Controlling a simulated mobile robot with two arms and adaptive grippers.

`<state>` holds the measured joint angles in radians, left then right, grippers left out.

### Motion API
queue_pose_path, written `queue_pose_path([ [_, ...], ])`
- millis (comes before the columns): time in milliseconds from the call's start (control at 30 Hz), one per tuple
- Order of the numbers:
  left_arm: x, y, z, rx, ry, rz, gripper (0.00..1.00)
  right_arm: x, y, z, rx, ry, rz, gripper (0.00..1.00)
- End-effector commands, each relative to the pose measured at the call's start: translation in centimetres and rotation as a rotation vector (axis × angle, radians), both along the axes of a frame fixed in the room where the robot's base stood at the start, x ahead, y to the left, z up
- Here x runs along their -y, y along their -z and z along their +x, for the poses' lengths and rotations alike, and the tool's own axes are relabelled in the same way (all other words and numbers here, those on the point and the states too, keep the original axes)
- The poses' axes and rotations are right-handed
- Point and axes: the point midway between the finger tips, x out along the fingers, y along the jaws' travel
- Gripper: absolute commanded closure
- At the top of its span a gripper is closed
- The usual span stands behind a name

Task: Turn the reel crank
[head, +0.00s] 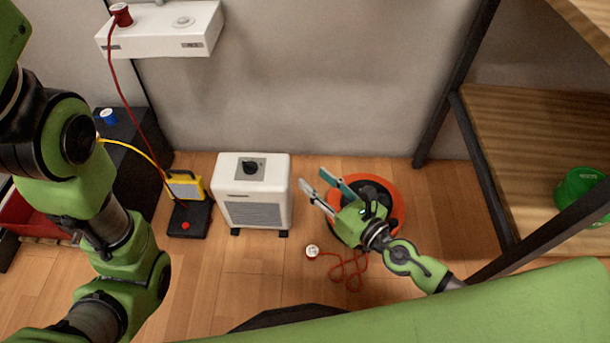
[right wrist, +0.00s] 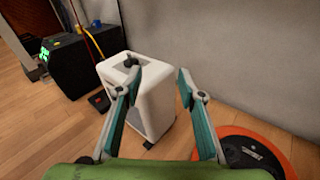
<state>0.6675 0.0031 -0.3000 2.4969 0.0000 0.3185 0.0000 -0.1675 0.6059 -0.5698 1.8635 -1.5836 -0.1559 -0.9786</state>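The cable reel is a low round drum with an orange rim (head: 399,207) and a dark hub, on the floor right of centre in the head view. My right gripper (head: 313,179) reaches over its left side, and the hand and wrist cover part of it. In the right wrist view the reel (right wrist: 236,131) is at the lower right, outside the right finger. The gripper's fingers (right wrist: 158,72) are spread with nothing between them. I cannot clearly make out the crank on the hub. My left arm shows at the left of the head view, but its gripper does not.
A white heater-like box (head: 253,190) with a black knob stands left of the reel. A red cord runs to a plug (head: 312,251) on the floor. A yellow work light (head: 186,186) stands farther left. A wooden shelf rack (head: 535,140) is at right.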

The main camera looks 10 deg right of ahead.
Motion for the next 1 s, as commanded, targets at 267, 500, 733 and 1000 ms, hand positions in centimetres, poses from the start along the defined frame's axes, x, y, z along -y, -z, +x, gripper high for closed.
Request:
queue_pose_path([
  [267,0.0,-0.1,0.0,0.0,0.0,0.0,0.74,-0.3,-0.4,0.0,0.003,-0.004,0.006,0.64],
  [500,0.0,-0.1,0.0,0.0,0.0,0.0,0.74,-0.2,-0.4,0.0,0.003,-0.004,0.006,0.64],
  [733,0.0,0.0,0.2,-0.005,0.0,0.001,0.74,-0.5,-0.6,-0.1,-0.007,-0.007,0.024,0.64],
  [1000,-0.3,2.6,5.0,-0.148,0.007,-0.007,0.74,-8.4,-9.8,-3.5,-0.319,-0.163,0.675,0.64],
])
